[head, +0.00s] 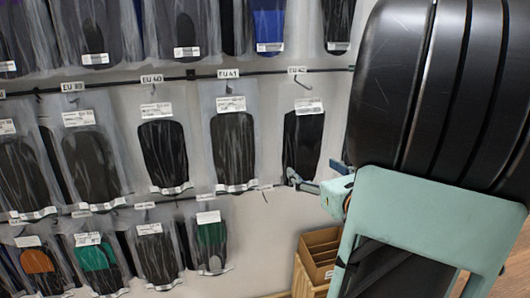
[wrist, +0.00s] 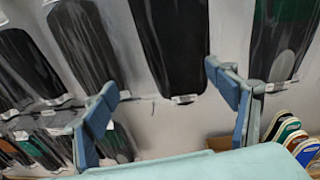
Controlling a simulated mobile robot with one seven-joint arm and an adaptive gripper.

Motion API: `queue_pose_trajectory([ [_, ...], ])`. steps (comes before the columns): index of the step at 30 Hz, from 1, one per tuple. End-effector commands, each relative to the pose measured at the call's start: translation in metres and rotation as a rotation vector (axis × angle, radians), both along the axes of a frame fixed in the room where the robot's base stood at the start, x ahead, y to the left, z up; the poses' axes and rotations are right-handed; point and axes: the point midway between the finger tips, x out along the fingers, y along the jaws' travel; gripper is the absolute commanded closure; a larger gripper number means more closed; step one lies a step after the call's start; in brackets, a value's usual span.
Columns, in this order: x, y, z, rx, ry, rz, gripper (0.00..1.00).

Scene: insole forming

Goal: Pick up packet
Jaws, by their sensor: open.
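Clear packets with dark insoles hang in rows on a pale wall. The packet under the EU 42 label (head: 303,140) hangs nearest my gripper (head: 315,174). In the wrist view a dark packet (wrist: 170,45) hangs upright ahead, its lower end between the lines of my two blue fingers (wrist: 165,95). My gripper is open and empty. One fingertip overlaps the EU 42 packet's lower edge in the head view; I cannot tell whether it touches. My arm hides what lies to the right of that packet. The EU 41 packet (head: 233,145) hangs just left of it.
Packets marked EU 40 (head: 163,150) and EU 39 (head: 88,155) hang further left. Other rows hang above and below. A wooden box (head: 320,255) stands low beneath my gripper. Several colored insoles (wrist: 290,135) stand at lower right in the wrist view. The wall below EU 42 is bare.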

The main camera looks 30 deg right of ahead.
Motion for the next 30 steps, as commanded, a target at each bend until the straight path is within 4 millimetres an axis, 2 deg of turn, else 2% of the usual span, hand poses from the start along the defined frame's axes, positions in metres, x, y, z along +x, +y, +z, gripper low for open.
queue_pose_trajectory([
  [2,-0.008,-0.013,-0.006,0.029,-0.013,-0.051,0.21],
  [5,-0.006,-0.02,-0.009,0.045,-0.019,-0.076,0.21],
  [12,0.03,-0.029,-0.014,0.045,-0.02,-0.075,0.21],
  [19,0.047,-0.033,-0.016,0.044,-0.02,-0.075,0.21],
  [27,0.084,-0.044,-0.02,0.044,-0.02,-0.075,0.21],
  [30,0.091,-0.045,-0.021,0.044,-0.02,-0.075,0.21],
])
